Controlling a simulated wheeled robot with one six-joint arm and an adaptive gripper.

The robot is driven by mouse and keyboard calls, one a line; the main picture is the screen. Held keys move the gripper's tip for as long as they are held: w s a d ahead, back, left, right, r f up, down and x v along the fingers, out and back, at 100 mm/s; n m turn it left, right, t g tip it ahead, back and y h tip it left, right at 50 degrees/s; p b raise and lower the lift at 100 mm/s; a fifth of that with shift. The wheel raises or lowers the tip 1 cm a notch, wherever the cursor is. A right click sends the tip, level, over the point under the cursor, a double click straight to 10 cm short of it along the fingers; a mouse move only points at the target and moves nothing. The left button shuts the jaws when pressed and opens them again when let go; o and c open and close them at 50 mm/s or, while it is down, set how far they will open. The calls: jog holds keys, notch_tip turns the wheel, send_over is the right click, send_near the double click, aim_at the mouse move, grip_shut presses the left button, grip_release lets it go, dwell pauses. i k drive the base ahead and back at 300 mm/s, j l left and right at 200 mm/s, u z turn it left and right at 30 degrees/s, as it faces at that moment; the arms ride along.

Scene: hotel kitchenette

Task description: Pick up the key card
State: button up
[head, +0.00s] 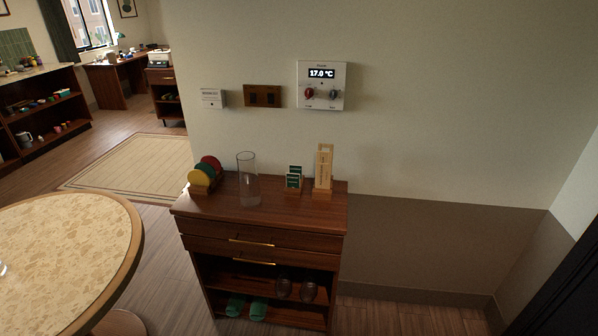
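I cannot pick out the key card for certain. A small holder of green and white cards (294,179) stands on top of the dark wooden cabinet (225,207); its cards are too small to read. Just right of it is a tall light-wood stand (323,172) with a pale panel. A small white wall plate (212,98) with dark print is on the wall above the cabinet. My gripper is not in view.
On the cabinet are a clear glass cylinder (248,180) and coloured round discs in a rack (204,175). A round table (70,250) stands at the left. A thermostat (323,85) and a brown switch plate (262,96) are on the wall. Floor is clear right of the cabinet.

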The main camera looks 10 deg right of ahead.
aim_at(293, 179)
jog(key=i+l+u, duration=0.15)
jog(key=l+u, duration=0.25)
jog(key=i+l+u, duration=0.15)
jog(key=l+u, duration=0.25)
jog(key=u, duration=0.8)
